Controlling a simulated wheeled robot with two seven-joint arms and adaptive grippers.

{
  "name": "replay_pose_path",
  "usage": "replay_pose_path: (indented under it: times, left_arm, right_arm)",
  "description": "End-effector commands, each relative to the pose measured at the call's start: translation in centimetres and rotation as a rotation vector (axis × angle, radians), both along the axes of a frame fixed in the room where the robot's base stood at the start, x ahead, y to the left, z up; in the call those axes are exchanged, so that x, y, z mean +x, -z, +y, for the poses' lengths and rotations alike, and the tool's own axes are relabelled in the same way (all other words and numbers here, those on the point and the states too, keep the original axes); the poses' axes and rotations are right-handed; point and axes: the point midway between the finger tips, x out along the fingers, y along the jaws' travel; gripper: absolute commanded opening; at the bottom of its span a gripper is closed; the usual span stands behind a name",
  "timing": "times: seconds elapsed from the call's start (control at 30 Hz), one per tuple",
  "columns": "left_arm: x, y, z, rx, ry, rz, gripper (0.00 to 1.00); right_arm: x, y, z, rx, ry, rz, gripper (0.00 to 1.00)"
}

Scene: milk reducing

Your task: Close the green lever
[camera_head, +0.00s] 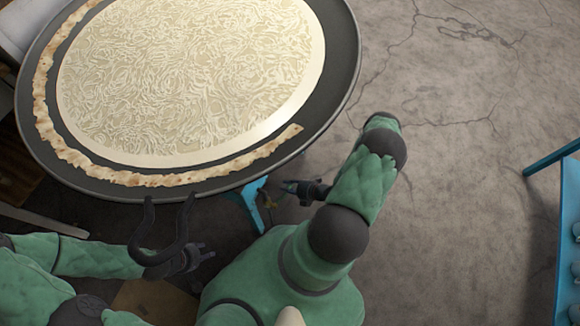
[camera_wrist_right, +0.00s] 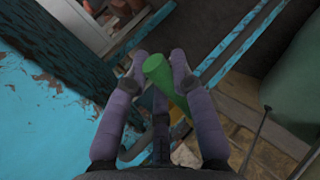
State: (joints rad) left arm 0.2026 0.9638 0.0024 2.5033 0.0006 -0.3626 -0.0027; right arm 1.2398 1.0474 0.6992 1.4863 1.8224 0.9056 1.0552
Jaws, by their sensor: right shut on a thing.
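The green lever (camera_wrist_right: 165,75) lies between the two fingers of my right gripper (camera_wrist_right: 160,62) in the right wrist view. The fingers press on it from both sides, near its rounded end. In the head view my right gripper (camera_head: 290,187) is just beyond the front rim of the big pan, by a blue stand leg; the lever cannot be made out there. My left gripper (camera_head: 203,251) is below the pan's dark curved handle (camera_head: 186,225), pointing right. Its fingers are small and dark, so I cannot tell how far apart they are.
A wide dark pan (camera_head: 349,60) with a pale, patterned milky surface fills the upper left. Its blue stand (camera_head: 246,203) shows below the rim. A blue table (camera_head: 567,240) stands at the right edge. The cracked floor (camera_head: 450,130) between is clear.

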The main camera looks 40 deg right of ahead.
Motion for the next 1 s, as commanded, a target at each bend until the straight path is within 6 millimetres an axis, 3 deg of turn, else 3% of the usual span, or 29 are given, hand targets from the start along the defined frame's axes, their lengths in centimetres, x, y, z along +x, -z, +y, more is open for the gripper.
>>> replay_pose_path:
  times: [0.23,0.27,0.33,0.73,1.0]
  left_arm:
    - [0.0,0.0,0.0,0.0,0.0,0.0,0.4]
    - [0.0,0.0,0.0,0.0,0.0,0.0,0.4]
    - [0.0,0.0,0.0,0.0,0.0,0.0,0.4]
    - [0.0,0.0,0.0,0.0,0.0,0.0,0.4]
    - [0.0,0.0,0.0,0.0,0.0,0.0,0.4]
  right_arm:
    - [0.0,0.1,0.1,0.0,-0.001,0.001,0.0]
    - [0.0,0.1,0.1,0.0,-0.001,0.001,0.33]
    - [0.0,0.1,0.0,0.0,-0.001,0.001,0.5]
    - [-0.3,-0.2,-0.2,0.0,0.001,0.001,0.5]
    - [-3.5,-2.5,-1.7,-0.001,0.006,0.002,0.5]
